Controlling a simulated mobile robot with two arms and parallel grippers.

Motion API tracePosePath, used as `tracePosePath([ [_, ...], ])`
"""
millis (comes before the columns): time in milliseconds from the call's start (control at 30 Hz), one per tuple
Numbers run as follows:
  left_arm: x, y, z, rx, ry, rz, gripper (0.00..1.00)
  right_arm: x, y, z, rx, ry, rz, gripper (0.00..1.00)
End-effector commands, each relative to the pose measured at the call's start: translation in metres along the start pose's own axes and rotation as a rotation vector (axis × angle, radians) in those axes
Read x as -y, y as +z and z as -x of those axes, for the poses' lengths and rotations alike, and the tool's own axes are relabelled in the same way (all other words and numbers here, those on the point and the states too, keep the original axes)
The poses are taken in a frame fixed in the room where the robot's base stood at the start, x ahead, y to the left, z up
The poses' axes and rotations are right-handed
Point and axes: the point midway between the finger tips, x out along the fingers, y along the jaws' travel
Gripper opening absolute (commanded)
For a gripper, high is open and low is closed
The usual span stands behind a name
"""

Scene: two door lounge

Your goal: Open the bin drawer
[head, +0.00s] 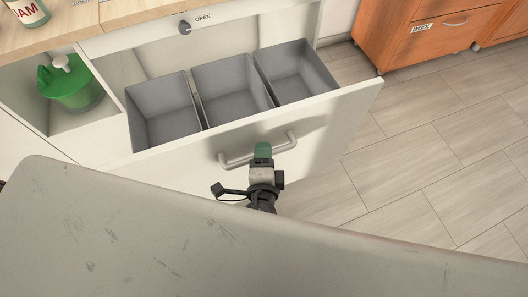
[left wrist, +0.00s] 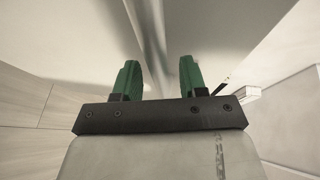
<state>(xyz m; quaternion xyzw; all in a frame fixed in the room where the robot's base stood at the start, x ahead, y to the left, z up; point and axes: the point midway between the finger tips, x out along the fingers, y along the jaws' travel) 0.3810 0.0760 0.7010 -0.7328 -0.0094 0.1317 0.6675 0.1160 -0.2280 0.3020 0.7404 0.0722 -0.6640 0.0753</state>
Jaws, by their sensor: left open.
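The bin drawer (head: 345,110) stands pulled out from the white cabinet in the head view, with three grey bins (head: 232,88) inside. Its grey bar handle (head: 285,143) is on the drawer's outer front face. My left gripper (head: 263,152) is at the handle, its green fingertip overlapping the bar's middle in the picture. In the left wrist view its two green fingers (left wrist: 158,80) are apart. A blurred grey band runs beyond and between them; I cannot tell whether the fingers touch the handle. My right gripper is not in view.
A green container with a white top (head: 72,84) stands in an open cubby left of the drawer. A knob marked OPEN (head: 185,28) is above the bins. A jam jar (head: 28,10) is on the wooden counter. Tiled floor (head: 420,150) is clear to the right, before an orange wooden cabinet (head: 430,38).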

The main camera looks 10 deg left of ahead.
Motion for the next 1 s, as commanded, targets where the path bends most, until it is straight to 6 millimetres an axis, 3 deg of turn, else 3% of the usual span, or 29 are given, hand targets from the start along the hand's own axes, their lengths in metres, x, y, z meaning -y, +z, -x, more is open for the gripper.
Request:
tracePosePath([
  [300,-0.002,0.001,0.062,-0.001,0.005,0.000,0.42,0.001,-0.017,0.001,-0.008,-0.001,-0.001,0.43],
  [500,-0.001,0.000,0.091,-0.001,0.004,0.000,0.42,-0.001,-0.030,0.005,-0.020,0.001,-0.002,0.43],
  [1000,0.000,0.000,0.101,0.001,0.001,0.000,0.42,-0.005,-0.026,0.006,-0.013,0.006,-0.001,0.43],
])
